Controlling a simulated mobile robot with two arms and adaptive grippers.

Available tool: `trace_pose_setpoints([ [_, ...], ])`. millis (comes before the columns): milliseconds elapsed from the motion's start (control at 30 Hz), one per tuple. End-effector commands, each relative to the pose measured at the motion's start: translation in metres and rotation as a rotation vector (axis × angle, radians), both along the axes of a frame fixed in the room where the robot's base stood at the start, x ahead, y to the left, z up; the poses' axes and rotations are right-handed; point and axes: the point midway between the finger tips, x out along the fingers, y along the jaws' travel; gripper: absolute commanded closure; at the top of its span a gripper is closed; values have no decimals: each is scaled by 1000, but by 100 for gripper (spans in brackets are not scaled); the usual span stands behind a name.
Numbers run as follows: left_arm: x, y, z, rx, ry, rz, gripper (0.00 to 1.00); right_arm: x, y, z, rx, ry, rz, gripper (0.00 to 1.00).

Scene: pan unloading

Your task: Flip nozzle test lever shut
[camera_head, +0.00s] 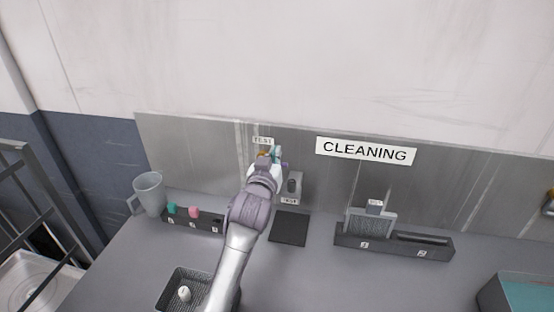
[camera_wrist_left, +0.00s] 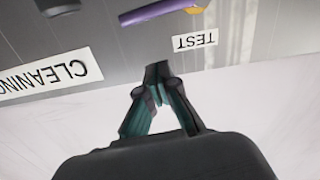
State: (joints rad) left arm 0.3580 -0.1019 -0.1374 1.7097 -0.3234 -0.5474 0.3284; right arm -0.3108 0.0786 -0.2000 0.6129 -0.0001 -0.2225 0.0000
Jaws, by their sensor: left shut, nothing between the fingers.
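The TEST label (camera_head: 263,141) is on the metal back panel; it also shows upside down in the left wrist view (camera_wrist_left: 194,41). A purple bar (camera_wrist_left: 160,11), which looks like the test lever, runs along the top of the left wrist view, with a yellow-orange piece (camera_wrist_left: 201,10) at its right end. My left gripper (camera_wrist_left: 157,72) is shut and empty, its fingertips apart from the bar in that picture. In the head view, my left gripper (camera_head: 276,154) is just below the TEST label and hides most of the lever and nozzle.
A dark flat pad (camera_head: 289,229) lies on the counter below the test spot. A grey mug (camera_head: 149,194) and a numbered black holder (camera_head: 197,220) stand left. A dark basket (camera_head: 173,287) is in front. The CLEANING sign (camera_head: 366,151) and another numbered holder (camera_head: 393,243) are right.

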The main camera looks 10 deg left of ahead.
Motion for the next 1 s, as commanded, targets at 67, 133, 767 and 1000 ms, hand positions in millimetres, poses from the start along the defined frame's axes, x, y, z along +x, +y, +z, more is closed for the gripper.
trace_pose_setpoints([
  [67, 5, -1, -12, 1, 7, 1, 100, 9, 0, 6, 1, -14, 0, 47],
  [133, 7, -2, -22, 0, 6, 0, 100, 17, 1, 9, 3, -26, 0, 47],
  [767, 11, -4, -44, 22, 1, 0, 100, 12, 0, 8, 1, -18, 1, 47],
  [1000, 12, -6, -56, 120, 4, 1, 100, 11, -1, 1, 0, -17, 1, 47],
])
